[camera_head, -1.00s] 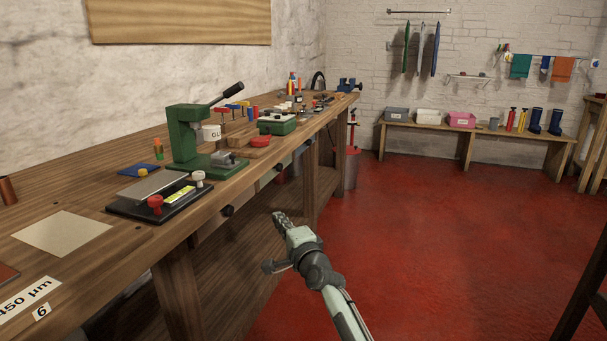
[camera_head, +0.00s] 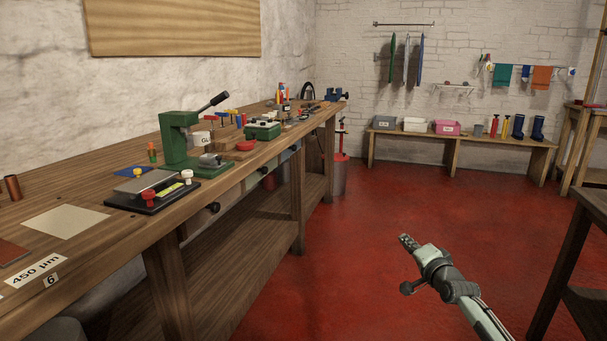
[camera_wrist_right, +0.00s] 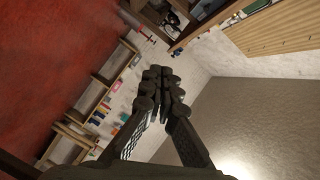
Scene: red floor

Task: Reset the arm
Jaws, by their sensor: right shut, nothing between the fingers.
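My right gripper (camera_head: 409,243) is shut and empty. In the head view it hangs over the red floor, to the right of the long wooden workbench (camera_head: 130,262) and apart from it. In the right wrist view its dark fingers (camera_wrist_right: 162,88) come together at the tips with nothing between them. My right arm comes in from the lower right of the head view. My left gripper is not in view.
A green press (camera_head: 180,145) and a black fixture with knobs (camera_head: 150,192) stand on the workbench. A dark table (camera_head: 590,210) is at the right edge. A low shelf with boxes (camera_head: 412,125) stands at the back wall. The red floor (camera_head: 350,230) between is free.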

